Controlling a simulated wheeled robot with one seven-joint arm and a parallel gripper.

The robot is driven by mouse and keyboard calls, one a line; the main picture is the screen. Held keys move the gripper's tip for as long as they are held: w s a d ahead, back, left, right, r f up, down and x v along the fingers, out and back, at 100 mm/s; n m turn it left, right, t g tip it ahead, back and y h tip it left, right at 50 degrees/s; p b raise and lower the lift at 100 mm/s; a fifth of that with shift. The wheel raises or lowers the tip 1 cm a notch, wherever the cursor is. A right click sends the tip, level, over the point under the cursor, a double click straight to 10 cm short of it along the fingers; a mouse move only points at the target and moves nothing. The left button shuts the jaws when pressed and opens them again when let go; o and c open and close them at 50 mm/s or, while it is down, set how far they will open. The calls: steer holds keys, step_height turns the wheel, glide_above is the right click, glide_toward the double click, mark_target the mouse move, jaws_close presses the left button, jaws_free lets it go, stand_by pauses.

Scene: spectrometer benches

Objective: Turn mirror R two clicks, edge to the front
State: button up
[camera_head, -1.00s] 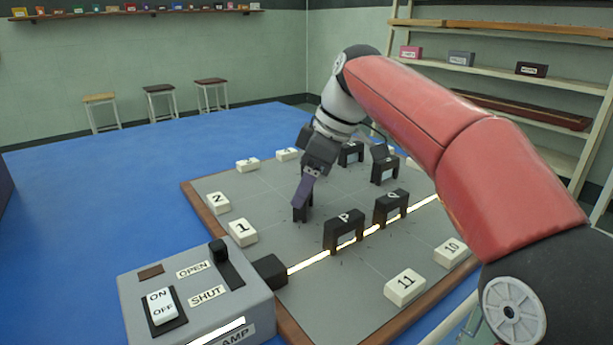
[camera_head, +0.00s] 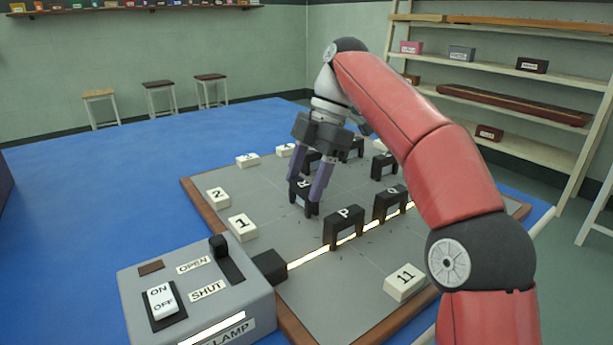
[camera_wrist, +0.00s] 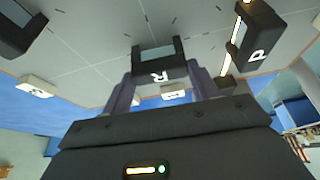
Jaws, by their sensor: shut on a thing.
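Mirror R (camera_head: 303,194) is a small black upright block with a white letter R on its top, standing on the grey board left of mirror P. My gripper (camera_head: 306,188) reaches down over it with its two purple fingers at its two ends, shut on it. In the wrist view, mirror R (camera_wrist: 160,64) sits between the fingertips of my gripper (camera_wrist: 163,78), its pale glass face partly visible. In the head view its top runs slantwise, from back left to front right.
Mirror P (camera_head: 344,226) and mirror Q (camera_head: 390,203) stand close on the right, along the bright beam. More black mirrors (camera_head: 384,166) stand behind. White number blocks (camera_head: 242,227) line the board's edge (camera_head: 291,324). The lamp box (camera_head: 200,290) is at front left.

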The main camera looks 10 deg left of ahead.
steer(key=shift+n, duration=0.3)
steer(key=o, duration=1)
steer(key=shift+r, duration=0.15)
